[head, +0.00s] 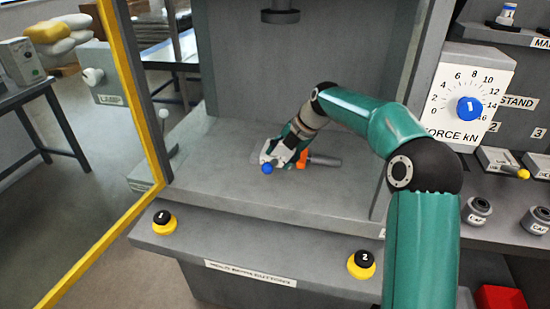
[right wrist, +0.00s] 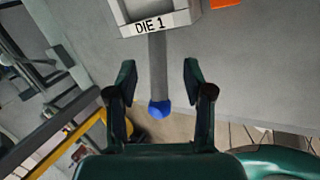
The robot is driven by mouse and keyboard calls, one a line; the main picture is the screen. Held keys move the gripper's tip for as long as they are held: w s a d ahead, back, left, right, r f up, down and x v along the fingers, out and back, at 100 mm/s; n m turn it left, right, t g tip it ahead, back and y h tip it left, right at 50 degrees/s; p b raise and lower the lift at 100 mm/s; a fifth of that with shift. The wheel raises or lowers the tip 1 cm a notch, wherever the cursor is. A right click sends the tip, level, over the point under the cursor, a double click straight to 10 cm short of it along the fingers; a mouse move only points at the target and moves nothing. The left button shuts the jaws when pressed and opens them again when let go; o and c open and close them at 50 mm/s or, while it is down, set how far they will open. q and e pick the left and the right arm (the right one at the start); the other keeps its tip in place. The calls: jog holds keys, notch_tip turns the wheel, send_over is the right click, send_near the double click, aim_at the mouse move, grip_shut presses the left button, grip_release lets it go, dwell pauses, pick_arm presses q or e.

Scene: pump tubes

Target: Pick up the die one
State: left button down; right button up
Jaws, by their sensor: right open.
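The die one (right wrist: 155,24), a light grey block labelled "DIE 1", is at the top of the right wrist view. A grey rod handle (right wrist: 158,70) runs from it to a blue ball (right wrist: 158,109). My right gripper (right wrist: 160,80) is open, with one finger on each side of the handle and gaps on both sides. In the head view my right gripper (head: 285,148) is low over the press bed, just behind the blue ball (head: 267,168), and hides much of the die. My left gripper is not in view.
An orange piece (head: 303,158) and a grey bar (head: 325,161) lie right of the gripper on the press bed (head: 225,180). A yellow frame post (head: 142,115) stands at left. Yellow-based buttons 1 (head: 163,220) and 2 (head: 363,262) are on the front ledge.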

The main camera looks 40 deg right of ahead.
aim_at(274, 162)
jog(key=x, duration=0.4)
jog(key=shift+w+a+f, duration=0.15)
jog(key=shift+a+f, duration=0.15)
jog(key=shift+a, duration=0.1)
grip_shut()
jog(key=shift+d+r, duration=0.1)
jog(key=shift+r, duration=0.05)
